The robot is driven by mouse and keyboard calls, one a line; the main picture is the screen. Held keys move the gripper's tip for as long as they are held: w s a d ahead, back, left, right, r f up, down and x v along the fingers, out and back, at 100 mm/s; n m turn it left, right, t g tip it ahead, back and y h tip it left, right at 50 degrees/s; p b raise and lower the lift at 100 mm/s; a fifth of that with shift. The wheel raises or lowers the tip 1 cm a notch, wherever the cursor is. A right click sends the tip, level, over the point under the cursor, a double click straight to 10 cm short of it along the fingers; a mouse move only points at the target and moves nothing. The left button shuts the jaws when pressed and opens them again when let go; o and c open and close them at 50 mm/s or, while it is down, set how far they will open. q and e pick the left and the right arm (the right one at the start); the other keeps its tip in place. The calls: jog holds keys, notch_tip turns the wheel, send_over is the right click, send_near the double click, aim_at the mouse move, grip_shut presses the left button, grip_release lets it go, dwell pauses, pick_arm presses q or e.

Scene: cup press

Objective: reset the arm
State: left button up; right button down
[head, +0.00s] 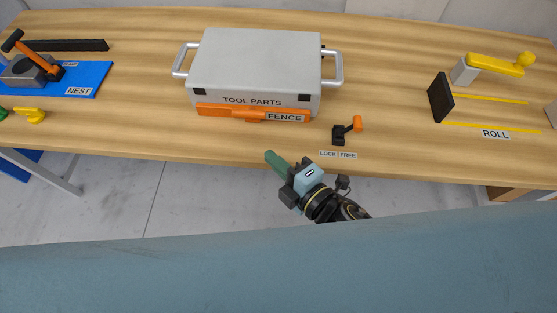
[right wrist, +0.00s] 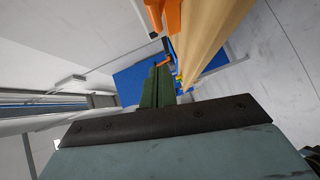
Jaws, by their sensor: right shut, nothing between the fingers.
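My right gripper (head: 276,160) is in front of the table's front edge in the head view, below the tool box, with its green fingers shut and empty. The same green fingers show in the right wrist view (right wrist: 157,88), close together. My right arm comes up from the lower middle of the head view. My left gripper is not in view.
A grey TOOL PARTS box (head: 255,70) stands on the wooden table (head: 390,75) behind an orange FENCE bar (head: 225,112). A black and orange lock lever (head: 346,130) sits to its right. A blue NEST mat (head: 85,82) is at left, ROLL guides (head: 490,127) at right.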

jog(key=shift+s+d, duration=0.3)
jog(key=shift+s, duration=0.05)
jog(key=shift+r, duration=0.1)
